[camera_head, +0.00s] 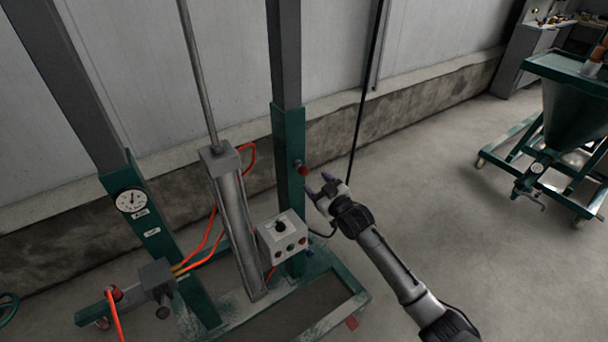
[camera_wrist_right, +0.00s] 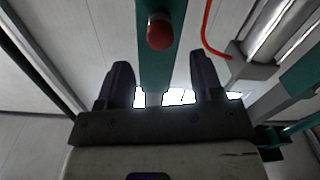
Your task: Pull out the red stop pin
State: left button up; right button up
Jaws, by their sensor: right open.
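The red stop pin (camera_head: 302,169) sticks out from the right side of the green upright post (camera_head: 289,190) in the head view. It also shows in the right wrist view (camera_wrist_right: 160,32) as a round red knob against the green post. My right gripper (camera_head: 318,183) is open and empty, just right of the pin and slightly below it. In the right wrist view its two dark fingers (camera_wrist_right: 160,82) stand wide apart, with the pin beyond their tips and roughly centred between them. The pin and the fingers appear apart. My left gripper is not in view.
A control box (camera_head: 283,237) with knobs and buttons sits left of the post's foot. A metal cylinder (camera_head: 235,215) and orange hoses stand further left. A dark cable (camera_head: 363,100) hangs behind my right gripper. Floor on the right is clear up to a green hopper stand (camera_head: 575,110).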

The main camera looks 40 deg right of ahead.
aim_at(306, 173)
jog(key=w, duration=0.2)
jog(key=w+b, duration=0.1)
jog(key=w, duration=0.4)
jog(key=shift+w+d+b, duration=0.1)
jog(key=shift+d+b, duration=0.2)
jog(key=shift+b, duration=0.1)
grip_shut()
